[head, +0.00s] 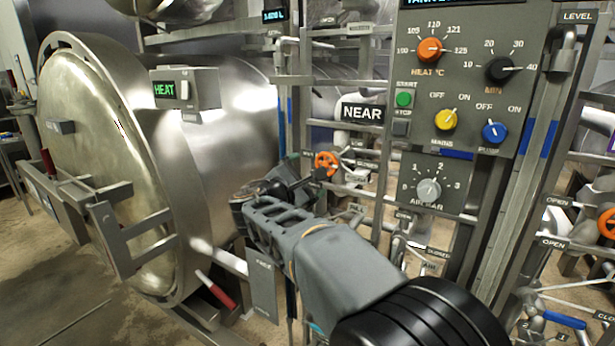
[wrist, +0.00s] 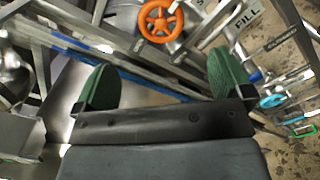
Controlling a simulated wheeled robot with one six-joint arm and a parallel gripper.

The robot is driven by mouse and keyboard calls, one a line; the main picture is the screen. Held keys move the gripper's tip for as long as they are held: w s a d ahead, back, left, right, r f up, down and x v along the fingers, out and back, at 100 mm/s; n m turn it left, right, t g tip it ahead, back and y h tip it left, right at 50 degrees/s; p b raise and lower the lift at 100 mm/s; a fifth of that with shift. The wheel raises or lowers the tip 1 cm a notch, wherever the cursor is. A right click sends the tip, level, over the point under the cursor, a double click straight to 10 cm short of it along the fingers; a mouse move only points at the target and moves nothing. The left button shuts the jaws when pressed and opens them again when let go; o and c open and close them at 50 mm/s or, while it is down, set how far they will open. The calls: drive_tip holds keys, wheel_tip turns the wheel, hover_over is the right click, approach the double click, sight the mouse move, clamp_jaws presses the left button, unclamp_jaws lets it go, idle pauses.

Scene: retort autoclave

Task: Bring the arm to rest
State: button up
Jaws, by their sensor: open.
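My arm reaches forward from the lower right of the head view, with my gripper (head: 290,180) out in front of the pipework between the autoclave and the control panel. In the wrist view my gripper (wrist: 160,82) shows two green finger pads set wide apart, open, with nothing between them. An orange handwheel (head: 327,164) is close to my gripper in the head view. In the wrist view the orange handwheel (wrist: 161,20) is beyond the fingers near the top, apart from them.
The closed round autoclave door (head: 100,170) fills the left, with a red-handled lever (head: 216,290) low beside it. The control panel (head: 465,80) with knobs stands to the right. Pipes, a NEAR sign (head: 362,113) and valves crowd the middle. Open floor (head: 60,290) lies at lower left.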

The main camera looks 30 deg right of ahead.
idle(0.4)
drive_tip(key=s+a+f+m+g+y+p, duration=0.1)
drive_tip(key=s+a+f+m+g+y, duration=0.2)
drive_tip(key=f, duration=0.4)
drive_tip(key=s+a+f+m+g+y+p, duration=0.1)
drive_tip(key=s+a+f+m+y+p, duration=0.1)
drive_tip(key=s+f+m+y, duration=0.45)
drive_tip(key=s+a+m+y+p, duration=0.5)
drive_tip(key=s+a+y+p, duration=0.1)
drive_tip(key=s+a+p, duration=0.2)
drive_tip(key=s+a, duration=0.1)
drive_tip(key=a, duration=0.1)
drive_tip(key=shift+a+r+g, duration=0.25)
drive_tip(key=shift+a+g, duration=0.05)
drive_tip(key=shift+g, duration=0.1)
drive_tip(key=shift+s, duration=0.1)
drive_tip(key=shift+c, duration=0.4)
